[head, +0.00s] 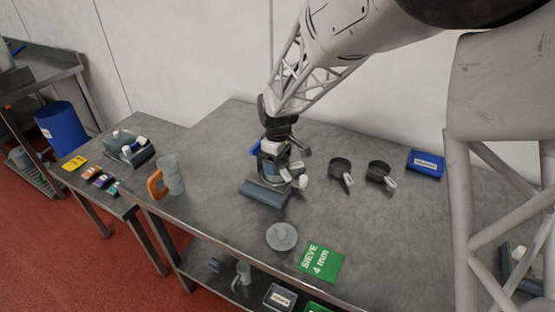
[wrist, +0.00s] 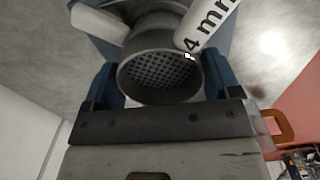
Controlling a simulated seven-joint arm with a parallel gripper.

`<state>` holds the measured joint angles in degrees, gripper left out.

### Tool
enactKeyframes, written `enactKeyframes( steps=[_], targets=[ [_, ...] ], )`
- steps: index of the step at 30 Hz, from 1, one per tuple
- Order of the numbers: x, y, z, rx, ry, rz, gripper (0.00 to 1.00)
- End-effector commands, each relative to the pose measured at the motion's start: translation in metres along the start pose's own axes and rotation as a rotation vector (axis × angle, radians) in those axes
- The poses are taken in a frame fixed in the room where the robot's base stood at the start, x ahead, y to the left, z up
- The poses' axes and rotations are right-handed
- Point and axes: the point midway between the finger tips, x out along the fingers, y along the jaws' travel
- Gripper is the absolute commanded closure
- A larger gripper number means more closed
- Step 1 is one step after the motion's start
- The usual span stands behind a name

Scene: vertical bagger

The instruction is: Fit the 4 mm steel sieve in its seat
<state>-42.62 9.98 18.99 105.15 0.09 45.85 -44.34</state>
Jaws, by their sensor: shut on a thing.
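The 4 mm steel sieve (wrist: 160,70) is a grey metal ring with a perforated mesh and a white "4 mm" tag (wrist: 208,28). My gripper (wrist: 158,82) is shut on it, with one blue finger on each side of the ring. In the head view my gripper (head: 272,148) is low over the middle of the bench, above a dark grey-blue block (head: 265,193). White tags show at the gripper there. The sieve is mostly hidden in the head view. I cannot make out its seat, or whether the sieve touches anything below.
A green "SIEVE 4 mm" card (head: 321,263) and a grey disc (head: 281,237) lie in front. Two dark cups (head: 341,168) and a blue labelled box (head: 426,162) are on the right. An orange-handled jug (head: 172,174) stands left. The bench between is clear.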

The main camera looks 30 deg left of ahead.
Motion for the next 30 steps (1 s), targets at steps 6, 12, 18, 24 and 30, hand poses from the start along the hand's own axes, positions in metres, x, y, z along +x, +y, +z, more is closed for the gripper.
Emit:
enactKeyframes(
  steps=[6, 12, 18, 24, 30],
  targets=[
    [0.0017, 0.0001, -0.0001, 0.000, 0.000, 0.000, 0.46],
    [0.0034, 0.0001, -0.0001, 0.000, 0.000, 0.000, 0.46],
    [0.0051, 0.0001, -0.0001, 0.000, 0.000, 0.000, 0.46],
    [0.0068, 0.0001, -0.0001, 0.000, 0.000, 0.000, 0.46],
    [0.0070, 0.0002, -0.0001, 0.000, 0.001, 0.001, 0.14]
  ],
)
